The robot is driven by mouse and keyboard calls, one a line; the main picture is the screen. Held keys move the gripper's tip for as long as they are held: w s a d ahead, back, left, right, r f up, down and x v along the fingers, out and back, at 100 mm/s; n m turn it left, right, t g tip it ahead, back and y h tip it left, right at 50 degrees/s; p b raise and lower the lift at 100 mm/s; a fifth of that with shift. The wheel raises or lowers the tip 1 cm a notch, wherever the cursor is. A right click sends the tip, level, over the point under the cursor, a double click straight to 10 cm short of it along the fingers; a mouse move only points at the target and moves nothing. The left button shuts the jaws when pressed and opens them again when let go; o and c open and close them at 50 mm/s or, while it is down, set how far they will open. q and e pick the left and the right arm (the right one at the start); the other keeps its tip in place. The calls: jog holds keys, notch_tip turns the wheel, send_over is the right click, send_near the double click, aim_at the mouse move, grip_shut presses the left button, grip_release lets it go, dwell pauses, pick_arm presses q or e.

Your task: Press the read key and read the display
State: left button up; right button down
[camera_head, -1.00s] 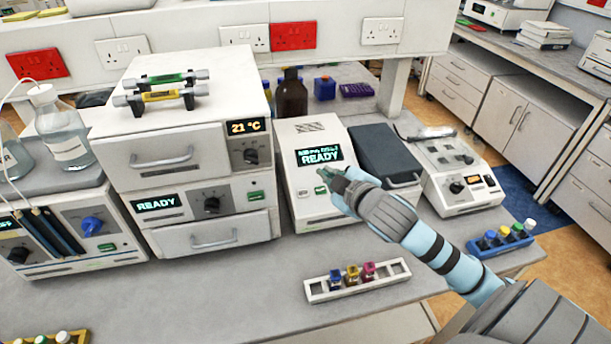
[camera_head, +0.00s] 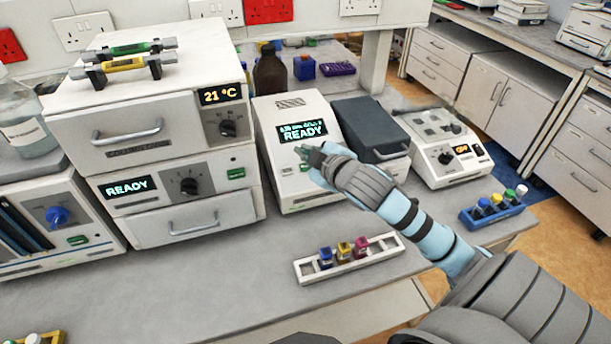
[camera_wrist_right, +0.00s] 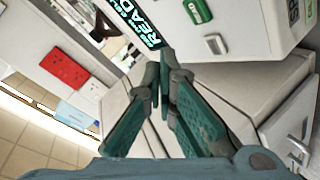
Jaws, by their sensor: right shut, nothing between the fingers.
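A white bench instrument (camera_head: 318,186) stands at the middle of the bench with a dark display (camera_head: 302,131). The display reads READY in large letters under a smaller line too fine to read. A green key (camera_head: 304,167) and a pale key (camera_head: 287,170) sit below the display; the green key (camera_wrist_right: 197,10) and pale key (camera_wrist_right: 214,44) also show in the right wrist view. I cannot tell which is the read key. My right gripper (camera_head: 303,152) is shut and empty, its tips just in front of the panel below the display; contact cannot be told. My left gripper is not in view.
A grey lidded unit (camera_head: 368,128) adjoins the instrument on the right. Stacked ovens (camera_head: 150,150) stand left. A white vial rack (camera_head: 380,262) lies in front, with a blue rack (camera_head: 495,215) to the right.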

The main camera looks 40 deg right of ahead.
jog(key=shift+w+f+b, duration=0.15)
jog(key=shift+f+b, duration=0.4)
jog(key=shift+f, duration=0.35)
jog(key=shift+w+d+f+b, duration=0.2)
jog(key=shift+w+f+b, duration=0.2)
jog(key=shift+f, duration=0.3)
jog(key=shift+w+f, duration=0.2)
jog(key=shift+f, duration=0.05)
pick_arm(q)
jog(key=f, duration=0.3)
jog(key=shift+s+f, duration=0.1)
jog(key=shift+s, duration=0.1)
pick_arm(e)
jog(key=shift+w+d+f, duration=0.1)
jog(key=shift+w+f, duration=0.05)
jog(key=shift+f, duration=0.15)
